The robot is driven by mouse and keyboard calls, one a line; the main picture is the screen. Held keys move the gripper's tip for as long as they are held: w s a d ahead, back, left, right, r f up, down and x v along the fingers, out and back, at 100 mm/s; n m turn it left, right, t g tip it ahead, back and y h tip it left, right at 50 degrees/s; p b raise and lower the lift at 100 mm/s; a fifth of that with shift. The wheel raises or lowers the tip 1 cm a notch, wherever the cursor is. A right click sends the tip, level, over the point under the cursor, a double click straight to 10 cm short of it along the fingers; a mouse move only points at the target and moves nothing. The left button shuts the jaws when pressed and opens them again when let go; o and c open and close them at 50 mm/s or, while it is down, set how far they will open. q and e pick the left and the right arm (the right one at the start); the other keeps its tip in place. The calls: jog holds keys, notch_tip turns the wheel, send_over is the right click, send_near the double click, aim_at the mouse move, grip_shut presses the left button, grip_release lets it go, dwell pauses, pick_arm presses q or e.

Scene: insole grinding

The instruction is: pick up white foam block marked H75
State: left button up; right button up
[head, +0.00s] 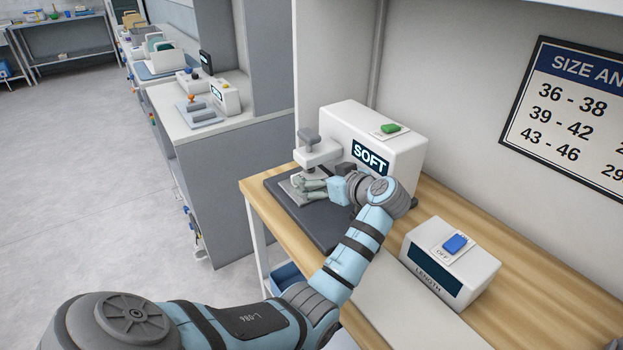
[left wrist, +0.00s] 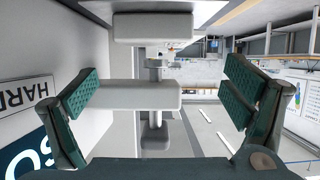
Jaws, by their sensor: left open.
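The press of the white hardness tester (head: 345,130), with its SOFT display, stands on the bench; its white head (head: 315,153) is over a dark base plate. My left gripper (head: 314,190) is open with its fingers low beside the press. In the left wrist view the open green-padded fingers (left wrist: 165,98) frame the press, with nothing gripped. A white block (left wrist: 153,27) near the top of that view is probably the foam block. No H75 mark is readable. In the head view the fingers largely hide the spot under the press. My right gripper is not in view.
A white LENGTH box (head: 450,262) with a blue switch stands right of my arm. The tester has a green switch (head: 390,128) on top. A grey-sided side bench (head: 200,115) with other devices is at the back left. The grey floor at the left is clear.

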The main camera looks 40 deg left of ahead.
aim_at(309, 175)
pick_arm(q)
jog(key=x, duration=0.7)
jog(key=shift+w+f, duration=0.35)
jog(key=shift+w, duration=0.05)
jog(key=shift+a, duration=0.2)
jog(key=shift+f, duration=0.1)
jog(key=shift+c, duration=0.4)
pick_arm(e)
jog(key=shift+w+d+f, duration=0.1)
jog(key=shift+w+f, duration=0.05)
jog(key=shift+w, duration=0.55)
pick_arm(q)
jog(key=c, duration=0.9)
jog(key=shift+c, duration=0.4)
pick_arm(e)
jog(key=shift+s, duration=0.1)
